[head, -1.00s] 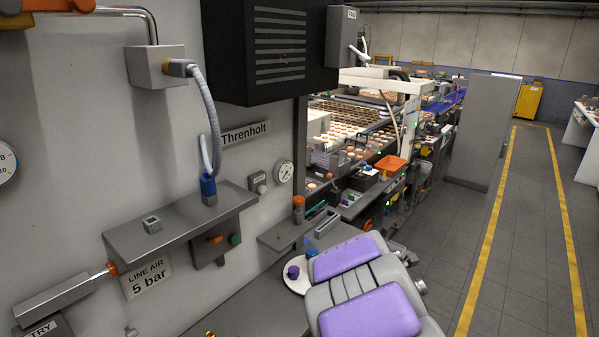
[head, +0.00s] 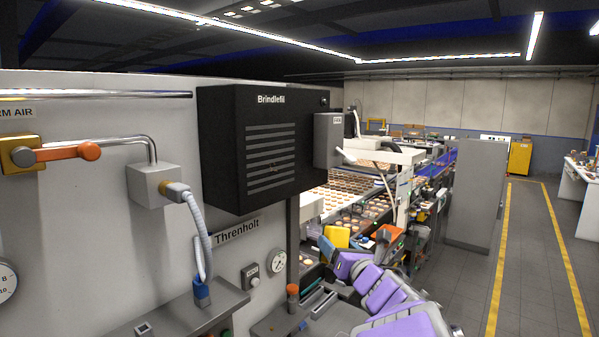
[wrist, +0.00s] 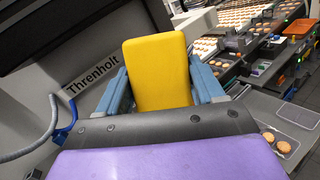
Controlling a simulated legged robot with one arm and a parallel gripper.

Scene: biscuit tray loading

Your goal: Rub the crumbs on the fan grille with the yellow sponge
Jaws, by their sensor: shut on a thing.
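The fan grille (head: 272,150) is a set of grey slats on the front of a black wall box. A small patch of brown crumbs (head: 274,168) shows on its lower middle slats. My gripper (wrist: 160,88) is shut on the yellow sponge (wrist: 157,65), which stands up between the two blue-grey fingers. In the head view the sponge (head: 336,236) is to the right of and below the black box, apart from the grille in the picture. The grille's slats do not show in the wrist view; the dark box fills its upper left.
A grey box (head: 328,140) sits at the black box's right side. A hose (head: 199,235), a gauge (head: 278,260) and an orange-capped post (head: 292,291) are on or near the wall below. Conveyors with biscuits lie behind. The aisle floor (head: 530,250) at right is clear.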

